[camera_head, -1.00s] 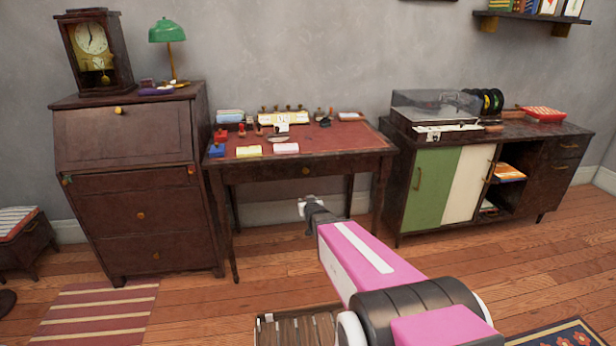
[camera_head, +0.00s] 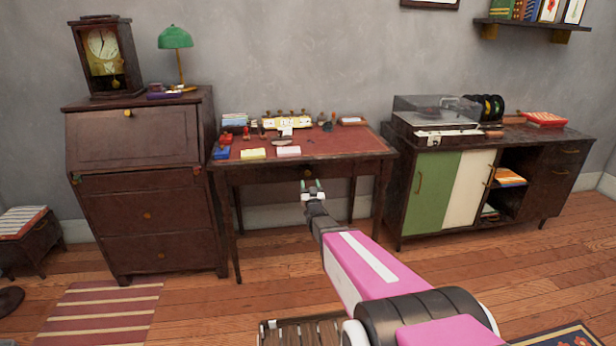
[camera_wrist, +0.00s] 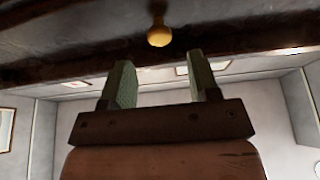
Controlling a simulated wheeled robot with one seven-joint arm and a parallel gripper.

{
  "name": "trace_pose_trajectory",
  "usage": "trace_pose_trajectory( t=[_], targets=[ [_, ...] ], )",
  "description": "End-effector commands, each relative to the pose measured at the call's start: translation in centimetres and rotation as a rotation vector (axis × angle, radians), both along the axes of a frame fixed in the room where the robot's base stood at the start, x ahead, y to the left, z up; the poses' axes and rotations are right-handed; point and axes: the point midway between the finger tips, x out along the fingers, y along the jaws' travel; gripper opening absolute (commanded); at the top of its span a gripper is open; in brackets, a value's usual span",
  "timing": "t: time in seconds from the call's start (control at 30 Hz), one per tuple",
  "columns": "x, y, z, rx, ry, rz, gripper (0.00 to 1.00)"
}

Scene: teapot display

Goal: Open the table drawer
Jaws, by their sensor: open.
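The table (camera_head: 340,147) has a dark wooden frame and a red top. Its drawer (camera_head: 265,175) sits in the front below the top and looks shut. The drawer's small round brass knob (camera_head: 307,173) shows just above my gripper (camera_head: 312,188). In the wrist view the knob (camera_wrist: 159,37) hangs from the dark drawer front, centred beyond the fingertips. My gripper (camera_wrist: 160,75) is open and empty there, its two green-padded fingers apart. The knob appears in line with the gap, not between the fingers. The exact distance is hard to tell.
Stamps, boxes and papers lie on the tabletop. A dark bureau (camera_head: 148,215) stands close on the left, with a clock (camera_head: 102,55) and green lamp (camera_head: 175,38). A cabinet (camera_head: 432,190) with a record player stands on the right. The floor before the table is mostly clear.

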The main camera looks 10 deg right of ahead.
Motion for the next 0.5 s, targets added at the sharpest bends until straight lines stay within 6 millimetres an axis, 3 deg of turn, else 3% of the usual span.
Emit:
trace_pose_trajectory(
  t=[0.2,0.5],
  targets=[
    [3.6,0.0,1.3,0.000,0.000,0.000,0.55],
    [5.5,0.0,2.2,0.000,0.002,0.000,0.55]
  ],
)
